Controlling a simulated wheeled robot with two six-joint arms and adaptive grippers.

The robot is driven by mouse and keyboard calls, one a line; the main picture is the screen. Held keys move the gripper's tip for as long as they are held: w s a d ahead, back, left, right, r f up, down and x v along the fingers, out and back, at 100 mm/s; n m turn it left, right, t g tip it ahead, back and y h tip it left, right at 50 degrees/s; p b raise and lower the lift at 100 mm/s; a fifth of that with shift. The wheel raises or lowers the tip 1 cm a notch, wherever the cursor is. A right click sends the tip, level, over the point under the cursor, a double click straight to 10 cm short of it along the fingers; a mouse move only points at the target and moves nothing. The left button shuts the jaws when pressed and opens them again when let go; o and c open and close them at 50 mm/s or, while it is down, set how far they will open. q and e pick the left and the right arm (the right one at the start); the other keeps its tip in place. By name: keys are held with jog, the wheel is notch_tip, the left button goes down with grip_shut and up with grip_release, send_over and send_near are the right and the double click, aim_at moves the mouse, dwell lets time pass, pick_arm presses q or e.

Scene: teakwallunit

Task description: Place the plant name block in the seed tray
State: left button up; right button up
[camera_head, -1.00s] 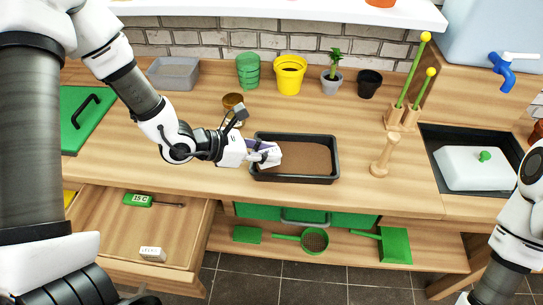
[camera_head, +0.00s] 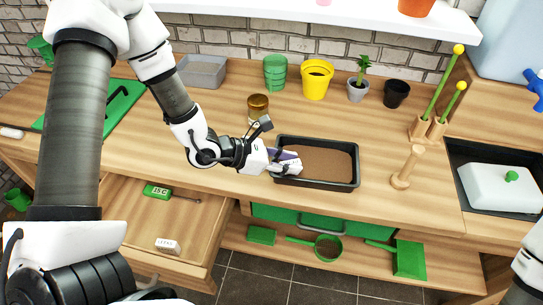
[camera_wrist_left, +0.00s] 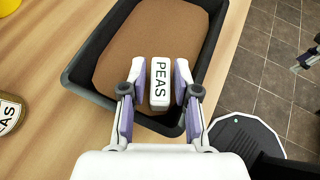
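The white plant name block (camera_wrist_left: 160,82), lettered PEAS, is at the left end of the black seed tray (camera_head: 355,168), over the brown soil; it also shows in the head view (camera_head: 285,168). My left gripper (camera_wrist_left: 160,90) has its purple-padded fingers on either side of the block. A thin gap shows between the block and each finger, so the gripper looks open around it. Whether the block rests fully on the soil is hard to tell. A dark jointed part at the right edge of the left wrist view may be my right gripper (camera_wrist_left: 305,60), cut off.
A small jar (camera_head: 258,108) stands behind the tray's left end. The open drawer (camera_head: 130,225) holds another white block (camera_head: 167,245) and a green-handled tool (camera_head: 158,192). Pots line the back.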

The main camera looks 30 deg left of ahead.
pick_arm(q)
jog(key=p+v, duration=0.1)
jog(key=v, duration=0.6)
jog(key=shift+w+r+p, duration=0.1)
jog(key=shift+w+p, duration=0.05)
jog(key=shift+p, duration=0.15)
jog(key=p+v, duration=0.2)
jog(key=p, duration=0.1)
jog(key=p+v, duration=0.2)
jog(key=p, duration=0.1)
jog(key=shift+s+a, duration=0.3)
jog(key=shift+s, duration=0.1)
